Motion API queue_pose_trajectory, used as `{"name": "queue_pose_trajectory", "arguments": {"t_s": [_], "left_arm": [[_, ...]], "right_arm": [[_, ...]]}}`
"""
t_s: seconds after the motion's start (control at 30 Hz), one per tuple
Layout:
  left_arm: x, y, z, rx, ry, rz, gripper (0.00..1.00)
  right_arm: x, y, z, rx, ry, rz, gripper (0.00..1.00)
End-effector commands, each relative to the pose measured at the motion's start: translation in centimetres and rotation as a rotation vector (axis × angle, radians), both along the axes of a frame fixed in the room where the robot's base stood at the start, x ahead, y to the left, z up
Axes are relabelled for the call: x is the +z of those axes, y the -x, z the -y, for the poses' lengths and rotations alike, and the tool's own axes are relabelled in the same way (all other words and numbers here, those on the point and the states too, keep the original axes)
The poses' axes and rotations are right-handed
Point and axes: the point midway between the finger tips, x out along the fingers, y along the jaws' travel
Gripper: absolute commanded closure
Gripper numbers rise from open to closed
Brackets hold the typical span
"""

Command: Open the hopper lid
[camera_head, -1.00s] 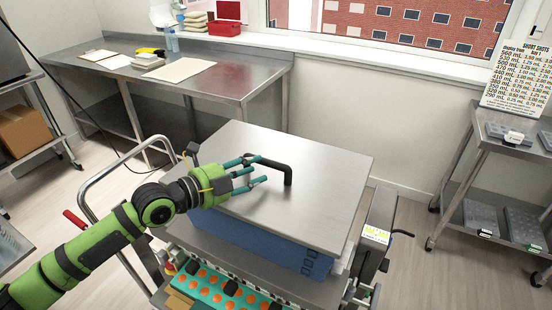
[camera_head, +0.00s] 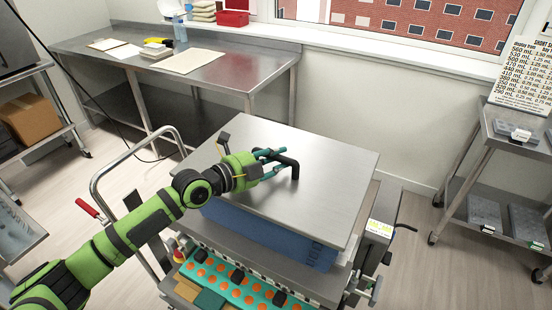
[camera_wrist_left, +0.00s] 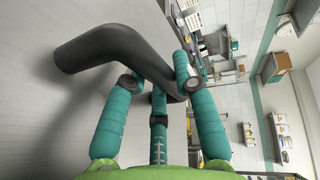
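The hopper lid (camera_head: 325,192) is a flat grey metal plate lying shut on the blue-sided hopper (camera_head: 262,236). Its black bent handle (camera_head: 293,167) stands near the middle of the plate. My left gripper (camera_head: 278,161) is at the handle's left end, with its teal fingers spread above and below it. In the left wrist view the handle (camera_wrist_left: 95,45) runs from the lid in between the fingers of the left gripper (camera_wrist_left: 163,84). The fingers look open around the bar; firm contact cannot be told. My right gripper is not in view.
Below the hopper is a teal tray (camera_head: 235,284) with orange rounds. A metal table (camera_head: 225,75) with papers stands at the back left. A shelf cart (camera_head: 480,160) is at the right, another at the left. A tubular push handle (camera_head: 97,180) stands behind my left arm.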

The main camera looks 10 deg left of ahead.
Motion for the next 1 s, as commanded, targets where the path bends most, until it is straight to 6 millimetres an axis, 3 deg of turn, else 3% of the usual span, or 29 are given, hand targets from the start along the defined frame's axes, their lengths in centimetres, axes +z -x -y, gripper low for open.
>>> {"name": "queue_pose_trajectory", "arguments": {"t_s": [0.47, 1.0], "left_arm": [[2.0, -0.4, 0.2, 0.001, -0.018, -0.051, 1.0], [8.6, -3.4, 1.5, 0.001, -0.146, -0.366, 1.0]], "right_arm": [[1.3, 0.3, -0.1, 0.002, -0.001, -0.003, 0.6], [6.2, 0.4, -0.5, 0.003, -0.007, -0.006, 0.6]]}}
